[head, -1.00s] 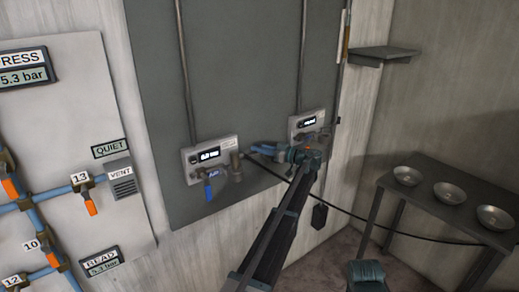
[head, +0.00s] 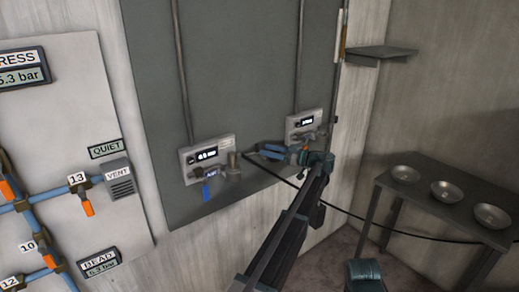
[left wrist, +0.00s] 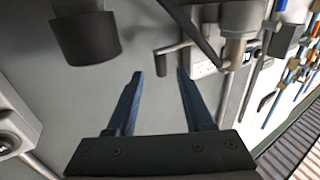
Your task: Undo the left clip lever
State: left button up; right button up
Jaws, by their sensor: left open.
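My left gripper (head: 268,150) is in front of the grey board, between the left wall box (head: 195,158) and the right wall box (head: 311,119). Its blue fingers are apart and empty, and the gripper also shows in the left wrist view (left wrist: 160,75). In the left wrist view a small dark cranked bar (left wrist: 172,49) lies ahead of the fingertips, beside a metal fitting (left wrist: 238,45). I cannot tell for sure which part is the clip lever.
A black hose (head: 380,228) runs across the lower right. A dark cylinder (left wrist: 85,38) is close at the upper left of the left wrist view. A table (head: 430,205) with three metal bowls stands right. A valve panel (head: 70,130) is left.

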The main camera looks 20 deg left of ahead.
pick_arm(q)
jog(key=d, duration=0.8)
jog(key=shift+s, duration=0.15)
jog(key=s+f+m+h, duration=0.6)
jog(key=s+f, duration=0.3)
jog(key=s, duration=0.4)
jog(key=s+f+m+h, duration=0.6)
jog(key=s+f, duration=0.4)
jog(key=s, duration=0.3)
jog(key=s+d+f+m+h+p, duration=0.1)
jog(key=s+d+m+h, duration=0.3)
jog(key=s+d+m, duration=0.5)
jog(key=s+d, duration=0.8)
jog(key=d, duration=0.3)
jog(key=shift+d+f+g+h, duration=0.25)
jog(key=shift+g+h, duration=0.15)
